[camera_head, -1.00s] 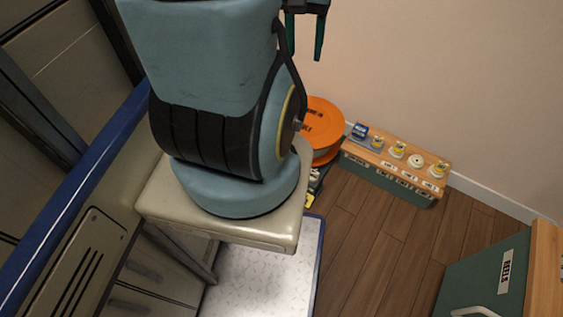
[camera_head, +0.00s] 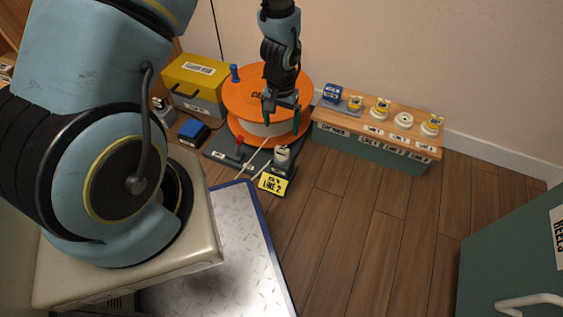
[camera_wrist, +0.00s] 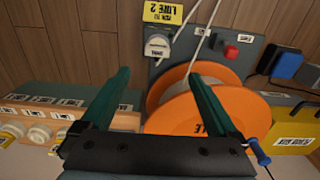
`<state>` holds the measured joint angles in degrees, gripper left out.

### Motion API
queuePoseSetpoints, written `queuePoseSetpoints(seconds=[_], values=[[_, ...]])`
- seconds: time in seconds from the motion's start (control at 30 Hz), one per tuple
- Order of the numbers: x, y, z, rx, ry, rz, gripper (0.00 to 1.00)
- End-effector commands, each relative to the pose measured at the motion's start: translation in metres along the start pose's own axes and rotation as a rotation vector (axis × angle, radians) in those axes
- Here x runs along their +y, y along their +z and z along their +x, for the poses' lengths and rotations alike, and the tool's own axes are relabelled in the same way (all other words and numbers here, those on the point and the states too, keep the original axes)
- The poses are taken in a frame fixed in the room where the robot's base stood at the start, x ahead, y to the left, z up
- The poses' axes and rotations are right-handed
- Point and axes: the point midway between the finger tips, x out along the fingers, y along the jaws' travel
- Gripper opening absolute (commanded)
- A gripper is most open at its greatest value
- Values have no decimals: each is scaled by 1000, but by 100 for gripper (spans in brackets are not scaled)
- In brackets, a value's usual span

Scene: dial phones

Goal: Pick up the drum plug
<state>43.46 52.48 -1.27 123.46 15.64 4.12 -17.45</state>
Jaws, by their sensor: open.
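A small white cylindrical plug with a label (camera_wrist: 157,47), which looks like the drum plug, stands upright on a dark base. In the head view the same white plug (camera_head: 282,154) is just in front of the orange drum (camera_head: 238,95). My gripper (camera_head: 281,112) is open and empty, pointing down over the drum's front right part, behind the plug in the picture. In the wrist view my gripper (camera_wrist: 158,75) has its fingers spread, with the plug beyond the tips and apart from them. Pale cables run from the drum past the plug.
A yellow sign (camera_head: 273,184) lies before the plug, and a red knob (camera_head: 240,142) is to its left. A green bench with a wooden top (camera_head: 335,118) and several white plugs stands to the right. A yellow box (camera_head: 195,75) is behind left.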

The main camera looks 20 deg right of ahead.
Motion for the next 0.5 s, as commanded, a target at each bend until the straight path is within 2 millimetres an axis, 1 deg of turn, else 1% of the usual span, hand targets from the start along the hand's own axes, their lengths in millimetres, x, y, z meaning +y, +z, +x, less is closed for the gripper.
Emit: queuePoseSetpoints(seconds=[0.03,0.17,0.4,0.5], values=[[4,0,10,-2,1,8,95],[6,0,23,-2,2,12,95],[5,1,60,-3,1,12,95],[5,0,67,-2,1,12,95]])
